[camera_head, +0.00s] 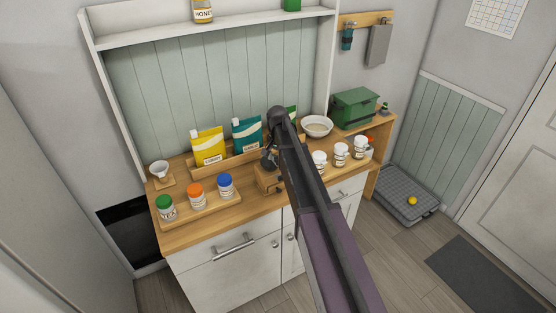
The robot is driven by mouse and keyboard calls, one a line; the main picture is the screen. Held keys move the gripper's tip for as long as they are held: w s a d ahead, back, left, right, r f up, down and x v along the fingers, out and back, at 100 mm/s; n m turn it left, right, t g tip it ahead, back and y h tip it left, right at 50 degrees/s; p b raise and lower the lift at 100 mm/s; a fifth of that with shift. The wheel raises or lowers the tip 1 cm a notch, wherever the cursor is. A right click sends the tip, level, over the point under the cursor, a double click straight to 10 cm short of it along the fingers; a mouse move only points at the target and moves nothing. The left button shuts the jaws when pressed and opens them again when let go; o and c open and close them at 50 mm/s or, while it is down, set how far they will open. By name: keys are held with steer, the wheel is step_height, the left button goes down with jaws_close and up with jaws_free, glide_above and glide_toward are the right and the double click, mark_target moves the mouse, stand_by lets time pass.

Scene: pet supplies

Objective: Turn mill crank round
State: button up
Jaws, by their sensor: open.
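The mill (266,183) is a small wooden box on the wooden counter, near its front middle. My arm crosses in front of its right side and hides part of it. My gripper (269,160) is a small dark shape just above the mill, below the arm's bent end. It is open, with nothing visibly held. The mill's crank cannot be told apart from the dark gripper parts here, so I cannot tell whether they touch.
Jars with green, orange and blue lids stand on a tray (206,212) at left. Yellow and teal bags stand in a wooden rack (182,176) behind. A small white funnel (159,168) is far left.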

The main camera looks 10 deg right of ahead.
jaws_close()
